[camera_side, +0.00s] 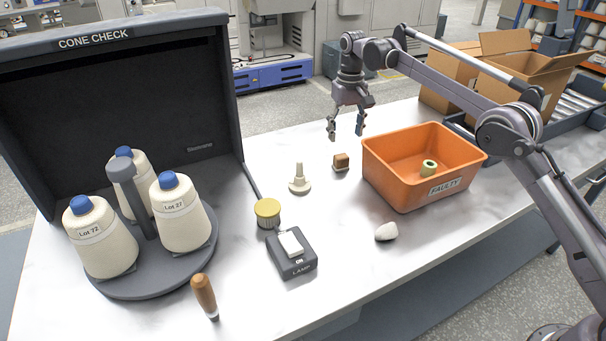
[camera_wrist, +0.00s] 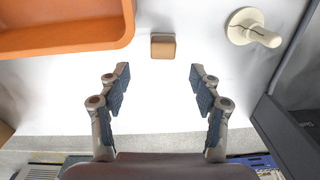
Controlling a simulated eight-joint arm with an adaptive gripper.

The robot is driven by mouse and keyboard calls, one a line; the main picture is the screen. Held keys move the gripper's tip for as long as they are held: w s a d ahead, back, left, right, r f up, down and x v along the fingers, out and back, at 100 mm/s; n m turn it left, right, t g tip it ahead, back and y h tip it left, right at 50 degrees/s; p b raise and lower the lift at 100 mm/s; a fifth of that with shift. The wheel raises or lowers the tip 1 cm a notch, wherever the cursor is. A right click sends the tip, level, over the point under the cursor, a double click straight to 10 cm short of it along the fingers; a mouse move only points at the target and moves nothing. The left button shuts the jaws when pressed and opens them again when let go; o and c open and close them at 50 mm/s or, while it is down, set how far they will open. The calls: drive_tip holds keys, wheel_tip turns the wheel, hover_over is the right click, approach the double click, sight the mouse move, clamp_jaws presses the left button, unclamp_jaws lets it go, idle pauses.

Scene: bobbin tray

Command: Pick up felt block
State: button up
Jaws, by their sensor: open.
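The felt block (camera_side: 341,162) is a small brown block with a darker lower part, on the white table left of the orange bin. In the wrist view the felt block (camera_wrist: 163,46) shows tan and brown, beyond the fingertips and roughly centred between them. My gripper (camera_side: 346,128) is open and empty, pointing down, above the table and apart from the block. In the wrist view my gripper (camera_wrist: 160,80) has both fingers spread wide, with bare table between them.
The orange FAULTY bin (camera_side: 376,165) stands close right of the block, holding a small spool (camera_side: 429,167). A pale stand with a peg (camera_side: 299,182) is left of the block. A whitish lump (camera_side: 387,231), lamp switch (camera_side: 291,255) and yellow-lidded jar (camera_side: 268,212) are nearer the front.

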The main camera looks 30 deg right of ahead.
sight(343, 157)
wheel_tip(343, 157, down, 3)
drive_tip(key=shift+f, duration=0.2)
drive_tip(key=shift+s+a+f, duration=0.15)
drive_tip(key=shift+f, duration=1.2)
drive_tip(key=shift+s+a+f, duration=0.1)
drive_tip(key=shift+a+f, duration=0.05)
drive_tip(key=shift+f, duration=1.2)
drive_tip(key=shift+c, duration=0.3)
drive_tip(key=c, duration=1)
